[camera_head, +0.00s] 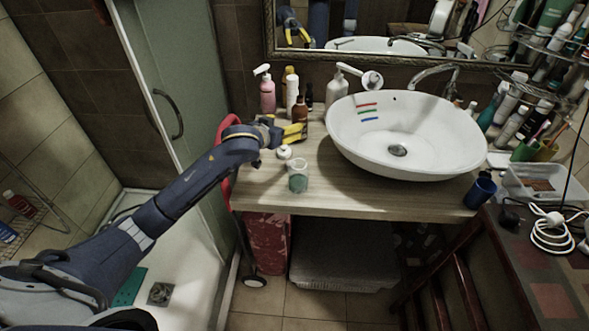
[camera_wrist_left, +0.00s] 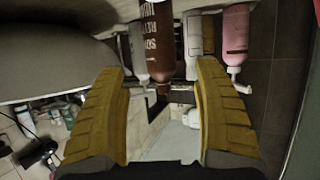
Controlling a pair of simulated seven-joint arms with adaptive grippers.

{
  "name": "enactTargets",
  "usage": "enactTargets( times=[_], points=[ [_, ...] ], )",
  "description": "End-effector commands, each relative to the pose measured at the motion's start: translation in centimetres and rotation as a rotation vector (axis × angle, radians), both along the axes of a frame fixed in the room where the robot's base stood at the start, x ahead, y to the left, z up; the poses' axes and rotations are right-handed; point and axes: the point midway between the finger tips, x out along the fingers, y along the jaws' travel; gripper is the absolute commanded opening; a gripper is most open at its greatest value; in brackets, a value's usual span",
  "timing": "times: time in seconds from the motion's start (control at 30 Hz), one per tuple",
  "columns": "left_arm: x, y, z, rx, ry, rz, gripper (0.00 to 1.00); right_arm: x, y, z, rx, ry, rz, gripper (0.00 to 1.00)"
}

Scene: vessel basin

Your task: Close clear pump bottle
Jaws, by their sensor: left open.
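A pale, clear-looking bottle (camera_head: 337,92) with a white pump head stands upright behind the basin's left edge. A round white piece (camera_head: 372,80) is close to its right; I cannot tell whether they touch. A small clear greenish container (camera_head: 298,178) stands near the counter's front, with a small white cap-like piece (camera_head: 285,152) behind it. My left gripper (camera_head: 303,130) is open above the counter, left of the basin. In the left wrist view, a brown bottle (camera_wrist_left: 158,40) shows beyond the gap between my yellow fingers (camera_wrist_left: 160,80), and nothing is held. My right gripper is not in view.
A pink pump bottle (camera_head: 267,95) and the brown bottle (camera_head: 300,110) stand by the wall near my left gripper. The white basin (camera_head: 435,155) fills the counter's right. The front left counter (camera_head: 265,190) is mostly clear.

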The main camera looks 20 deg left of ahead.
Motion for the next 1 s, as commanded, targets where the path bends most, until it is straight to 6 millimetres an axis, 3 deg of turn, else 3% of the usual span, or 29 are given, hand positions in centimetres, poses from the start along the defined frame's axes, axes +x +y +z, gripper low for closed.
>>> enactTargets(
  times=[0.17, 0.27, 0.5, 0.7, 0.87, 1.0],
  points=[
    [0.1, 0.0, 0.3, 0.0, -0.005, 0.0, 0.68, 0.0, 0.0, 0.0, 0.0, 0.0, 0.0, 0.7],
    [0.7, 0.1, 1.7, 0.002, -0.026, 0.001, 0.68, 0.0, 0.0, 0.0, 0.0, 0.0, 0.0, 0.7],
    [3.2, -0.2, 8.9, 0.031, -0.115, -0.025, 0.68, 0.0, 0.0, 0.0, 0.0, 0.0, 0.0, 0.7],
    [4.1, -1.3, 12.6, 0.046, -0.046, -0.071, 0.68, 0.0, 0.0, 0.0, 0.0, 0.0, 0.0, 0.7],
    [3.5, -1.6, 13.2, 0.052, 0.098, -0.086, 0.68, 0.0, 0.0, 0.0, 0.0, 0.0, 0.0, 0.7],
    [2.2, -1.2, 12.5, 0.064, 0.25, -0.083, 0.68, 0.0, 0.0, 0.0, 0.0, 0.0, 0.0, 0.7]
  ],
)
